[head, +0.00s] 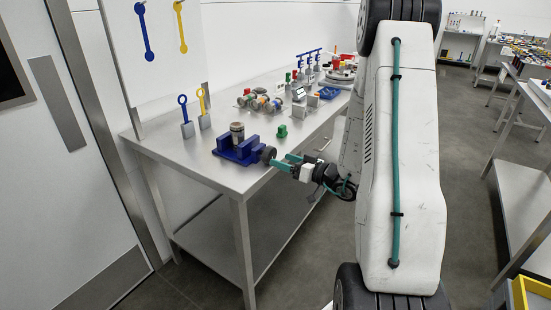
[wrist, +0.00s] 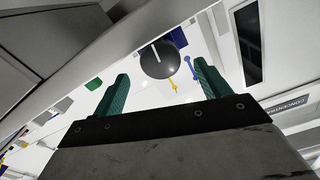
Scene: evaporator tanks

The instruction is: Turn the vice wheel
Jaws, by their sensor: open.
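The blue vice (head: 238,150) sits on the near left part of the metal workbench, with a metal cylinder (head: 237,133) standing upright on it. Its dark round wheel (head: 268,154) is on the side facing my arm. My gripper (head: 283,161) is open, its teal fingers close to the wheel. In the wrist view the wheel (wrist: 159,60) is a dark disc with a pale line from its middle to its edge. It appears between the two finger tips, beyond them, and I cannot tell whether either finger touches it.
A small green block (head: 282,131) stands on the workbench (head: 195,170) behind the wheel. Blue (head: 186,127) and yellow (head: 203,122) ring-topped pieces stand at the bench's left. Valves and fittings (head: 262,102) fill the bench farther back. Floor shows right of my arm.

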